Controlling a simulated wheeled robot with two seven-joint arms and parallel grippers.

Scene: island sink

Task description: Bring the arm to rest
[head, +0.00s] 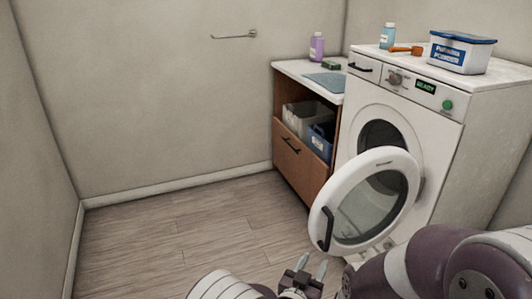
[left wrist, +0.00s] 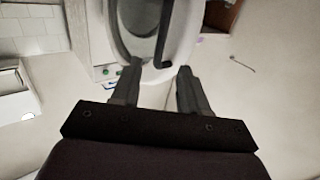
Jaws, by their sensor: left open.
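My left gripper (head: 313,266) is low in the head view, in front of the open washer door and just left of my purple and white arm links. Its two fingertips are apart with nothing between them. The left wrist view shows the same gripper (left wrist: 160,70) with its fingers spread and empty. My right gripper does not show in either view.
The washing machine (head: 437,110) has its round door (head: 328,190) swung open near my arm. On top are a powder tub (head: 462,53), orange scoop (head: 407,50) and blue bottle (head: 388,36). A wooden cabinet (head: 298,165) stands beside it. The floor (head: 170,240) at left is clear.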

